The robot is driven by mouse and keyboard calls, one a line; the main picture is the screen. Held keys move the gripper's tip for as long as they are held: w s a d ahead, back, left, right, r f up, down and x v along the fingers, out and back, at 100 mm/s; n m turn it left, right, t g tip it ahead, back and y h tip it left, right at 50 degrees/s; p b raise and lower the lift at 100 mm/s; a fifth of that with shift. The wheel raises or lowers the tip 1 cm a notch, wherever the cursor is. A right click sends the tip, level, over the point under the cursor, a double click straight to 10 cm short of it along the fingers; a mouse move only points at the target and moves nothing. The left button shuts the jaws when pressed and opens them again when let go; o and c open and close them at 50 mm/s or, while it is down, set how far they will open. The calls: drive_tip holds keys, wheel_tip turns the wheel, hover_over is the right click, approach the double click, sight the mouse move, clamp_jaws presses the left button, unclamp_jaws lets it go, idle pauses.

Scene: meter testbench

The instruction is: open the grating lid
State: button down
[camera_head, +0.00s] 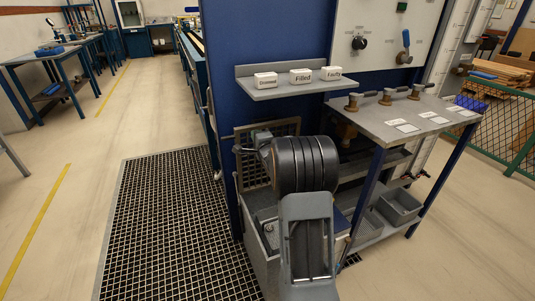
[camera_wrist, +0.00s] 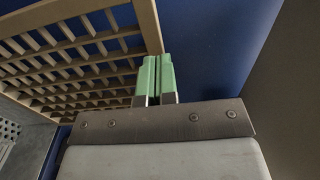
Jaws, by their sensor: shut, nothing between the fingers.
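The grating lid (camera_head: 251,172) stands raised, close to upright, against the blue panel behind my arm in the head view. My arm hides part of it. In the wrist view the lid (camera_wrist: 75,45) fills the upper left as a tan lattice with a solid frame. My gripper (camera_wrist: 157,62) shows there with its green fingers shut and empty. The fingertips overlap the lower end of the lid's right frame bar; I cannot tell whether they touch it. The grey box (camera_head: 259,262) below the lid is partly visible.
A shelf (camera_head: 285,89) with white labelled blocks hangs above my arm. A bench (camera_head: 395,115) with several brass fittings stands to the right, with a grey bin (camera_head: 400,207) below. A floor grate (camera_head: 165,220) and open floor lie to the left.

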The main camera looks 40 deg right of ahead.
drive_tip(key=r+p+v, duration=0.1)
drive_tip(key=p+v, duration=0.1)
drive_tip(key=v, duration=0.8)
drive_tip(key=s+a+r+n+g+p, duration=0.3)
drive_tip(key=a+r+n+g+p, duration=0.15)
drive_tip(key=a+r+p, duration=0.2)
drive_tip(key=s+a+r+n+g+p, duration=0.3)
drive_tip(key=a+r+n+p, duration=0.2)
drive_tip(key=r+p, duration=0.25)
drive_tip(key=s+a+r+n+g+y+p, duration=0.2)
drive_tip(key=s+a+r+n+g+p, duration=0.1)
drive_tip(key=s+a+n+p, duration=0.2)
drive_tip(key=s+a+r+n+g+y+p, duration=0.1)
drive_tip(key=s+a+r+n+g+p, duration=0.3)
drive_tip(key=s, duration=0.6)
drive_tip(key=a+n+p, duration=0.1)
drive_tip(key=a+n, duration=0.1)
drive_tip(key=shift+s+a+y, duration=0.3)
drive_tip(key=shift+a+y, duration=0.05)
drive_tip(key=shift+y, duration=0.05)
